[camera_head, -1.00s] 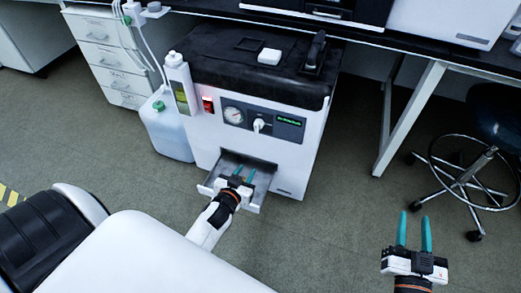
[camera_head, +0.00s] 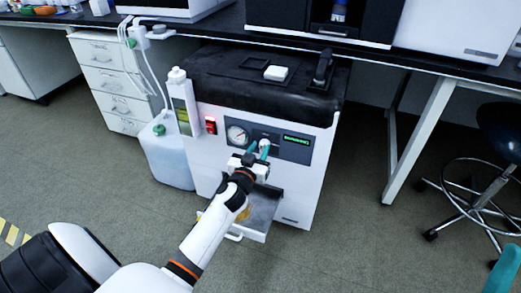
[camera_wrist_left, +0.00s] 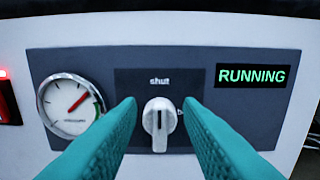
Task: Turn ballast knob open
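The ballast knob (camera_wrist_left: 159,122) is a white round knob with a raised grip on the pump's dark panel. Its grip stands upright, below the word "shut". My left gripper (camera_head: 259,148) is in front of the panel in the head view. In the left wrist view its teal fingers (camera_wrist_left: 159,118) are open, one on each side of the knob, with a gap to it on both sides. The knob is mostly hidden by the fingers in the head view. Of my right gripper, only a teal finger (camera_head: 503,270) shows at the lower right edge.
The pump (camera_head: 258,110) has a gauge (camera_wrist_left: 70,105) left of the knob and a green "RUNNING" display (camera_wrist_left: 252,76) right of it. A red lit switch (camera_head: 211,125) sits further left. An open tray (camera_head: 259,212) juts out below my left gripper. A white jug (camera_head: 167,152) stands left.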

